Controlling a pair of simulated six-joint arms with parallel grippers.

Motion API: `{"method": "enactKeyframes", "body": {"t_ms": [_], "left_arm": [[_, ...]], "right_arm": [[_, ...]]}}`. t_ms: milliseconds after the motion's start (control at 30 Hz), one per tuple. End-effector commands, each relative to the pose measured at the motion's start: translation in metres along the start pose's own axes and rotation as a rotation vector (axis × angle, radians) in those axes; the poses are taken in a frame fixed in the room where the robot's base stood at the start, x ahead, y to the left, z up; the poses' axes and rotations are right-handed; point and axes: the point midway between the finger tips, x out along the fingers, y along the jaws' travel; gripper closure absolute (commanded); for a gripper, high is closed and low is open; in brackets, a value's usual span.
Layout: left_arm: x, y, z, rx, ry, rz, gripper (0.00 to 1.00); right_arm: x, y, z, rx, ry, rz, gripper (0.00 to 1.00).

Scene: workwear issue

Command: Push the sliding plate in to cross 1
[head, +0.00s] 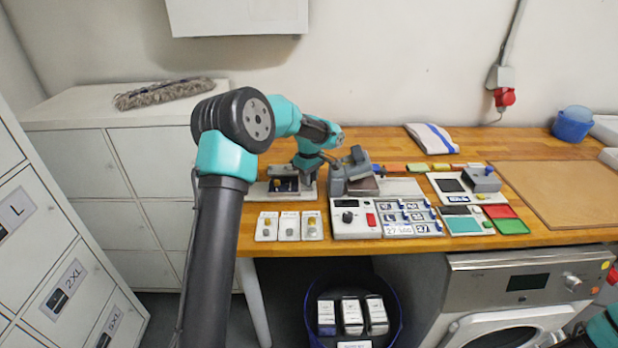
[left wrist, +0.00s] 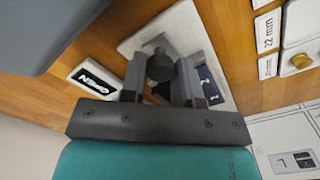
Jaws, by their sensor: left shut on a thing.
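A light base plate (head: 257,190) with a dark block on it stands at the left end of the wooden table. My left gripper (head: 306,178) is over this fixture, fingers pointing down. In the left wrist view the left gripper (left wrist: 161,80) is shut on a dark round knob (left wrist: 159,66), with a finger on each side. The knob stands over the light base (left wrist: 188,28). The sliding plate under the knob is mostly hidden by the fingers, and I cannot make out cross 1. My right gripper is outside the head view.
A grey press-like device (head: 352,172) stands close to the right of my left gripper. Three small sample cards (head: 290,226) and a white control box (head: 355,219) lie in front. A brown board (head: 562,190) covers the table's right side.

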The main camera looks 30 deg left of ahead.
Motion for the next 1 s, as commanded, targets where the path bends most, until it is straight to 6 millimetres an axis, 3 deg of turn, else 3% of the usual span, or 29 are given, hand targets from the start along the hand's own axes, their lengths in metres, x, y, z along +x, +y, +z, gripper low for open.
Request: {"method": "enactKeyframes", "body": {"t_ms": [167, 467, 800, 1000], "left_arm": [[0.0, 0.0, 0.0, 0.0, 0.0, 0.0, 0.99], [0.0, -0.004, -0.004, -0.001, 0.0, 0.0, 1.0], [-0.001, -0.052, -0.053, -0.004, 0.001, 0.001, 1.0], [0.0, -0.06, -0.061, 0.0, 0.0, 0.0, 1.0]], "right_arm": [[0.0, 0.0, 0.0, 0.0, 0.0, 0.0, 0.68], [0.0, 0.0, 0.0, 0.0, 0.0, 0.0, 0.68], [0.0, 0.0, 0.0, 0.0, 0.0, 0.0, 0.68], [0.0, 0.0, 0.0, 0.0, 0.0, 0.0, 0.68]]}}
